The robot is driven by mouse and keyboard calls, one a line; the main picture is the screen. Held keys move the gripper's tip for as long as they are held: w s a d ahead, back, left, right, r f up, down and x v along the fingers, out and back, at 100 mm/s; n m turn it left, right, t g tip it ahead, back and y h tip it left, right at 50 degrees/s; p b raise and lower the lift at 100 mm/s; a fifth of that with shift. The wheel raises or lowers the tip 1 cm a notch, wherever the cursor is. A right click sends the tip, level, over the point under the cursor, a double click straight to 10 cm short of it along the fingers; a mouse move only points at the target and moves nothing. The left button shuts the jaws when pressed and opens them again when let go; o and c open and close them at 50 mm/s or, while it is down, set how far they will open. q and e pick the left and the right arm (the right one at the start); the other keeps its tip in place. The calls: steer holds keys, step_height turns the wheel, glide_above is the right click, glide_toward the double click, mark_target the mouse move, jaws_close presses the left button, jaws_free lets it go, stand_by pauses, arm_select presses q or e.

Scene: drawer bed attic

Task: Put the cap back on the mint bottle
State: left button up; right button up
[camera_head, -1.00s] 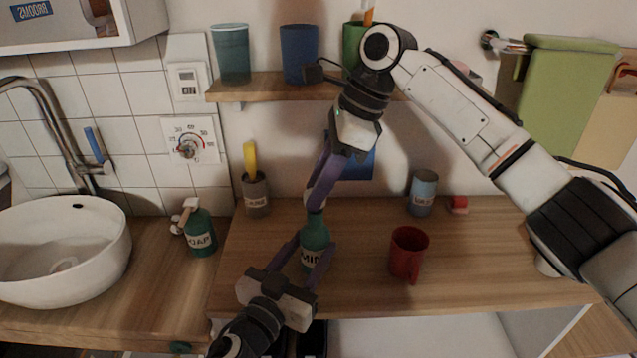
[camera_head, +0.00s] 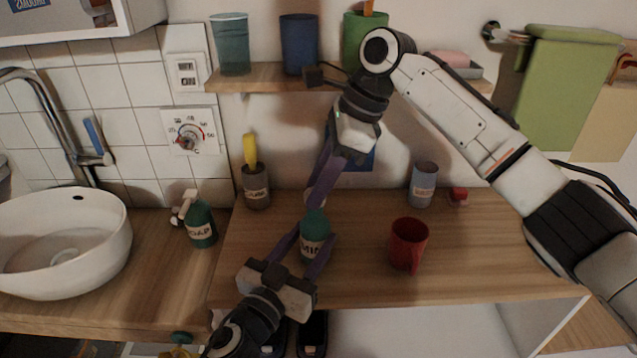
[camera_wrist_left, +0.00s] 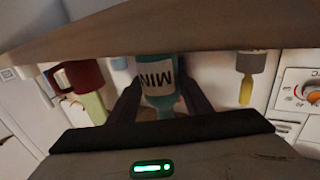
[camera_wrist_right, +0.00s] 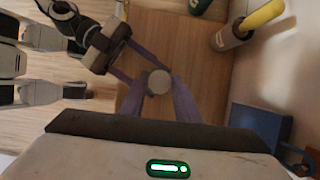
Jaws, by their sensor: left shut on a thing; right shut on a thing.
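The green mint bottle (camera_head: 312,246) stands upright on the wooden counter, and its label shows upside down in the left wrist view (camera_wrist_left: 157,78). My left gripper (camera_head: 314,238) is shut around its body, one finger on each side. My right gripper (camera_head: 317,193) reaches down from above and is shut on the pale round cap (camera_wrist_right: 159,82). The cap is right over the bottle's neck in the head view. The fingers hide much of the cap's side and the neck, so I cannot tell whether cap and neck touch.
A red mug (camera_head: 408,244) stands to the right of the bottle. A grey-blue can (camera_head: 423,184) and a small red object (camera_head: 458,195) are behind it. A holder with a yellow handle (camera_head: 256,186) and a soap bottle (camera_head: 201,224) are left. A shelf (camera_head: 262,77) hangs above.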

steer(key=shift+f, duration=0.6)
steer(key=m, duration=0.1)
steer(key=m+t, duration=0.1)
steer(key=m, duration=0.2)
steer(key=shift+s+a+m+t, duration=0.1)
steer(key=shift+s+m+t, duration=0.2)
steer(key=shift+t, duration=0.1)
steer(key=shift+w+m+t+h, duration=0.1)
steer(key=shift+m+t+h, duration=0.2)
steer(key=shift+m, duration=0.6)
steer(key=o, duration=1)
steer(key=shift+r, duration=0.1)
